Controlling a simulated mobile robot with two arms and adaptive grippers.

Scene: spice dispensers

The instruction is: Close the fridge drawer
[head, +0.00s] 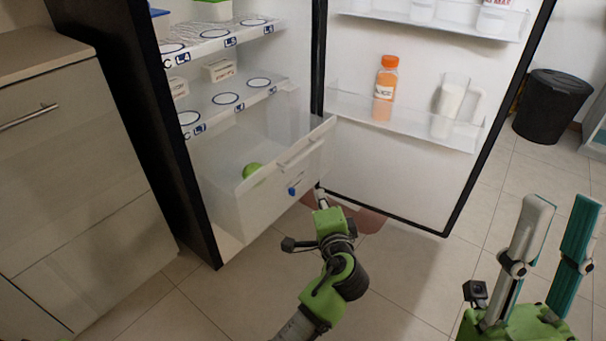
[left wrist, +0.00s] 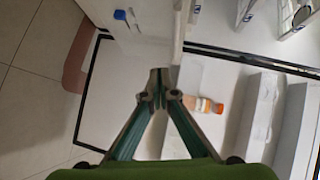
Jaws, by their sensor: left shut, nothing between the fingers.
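The white fridge drawer (head: 254,205) is pulled out at the bottom of the open fridge. A round green item (head: 251,169) lies inside it, and a small blue piece (head: 292,190) is on its front. My left gripper (head: 320,192) is shut and empty, beside the right end of the drawer front. In the left wrist view its fingertips (left wrist: 159,72) meet close to the drawer's edge (left wrist: 178,48); I cannot tell if they touch. The blue piece also shows there (left wrist: 120,14). My right gripper (head: 552,235) is open and empty at lower right, away from the fridge.
The fridge door (head: 400,185) stands wide open to the right, with an orange bottle (head: 385,88) and a white pitcher (head: 449,103) on its shelf. Wooden cabinets (head: 80,180) stand at left. A black bin (head: 552,105) stands at back right.

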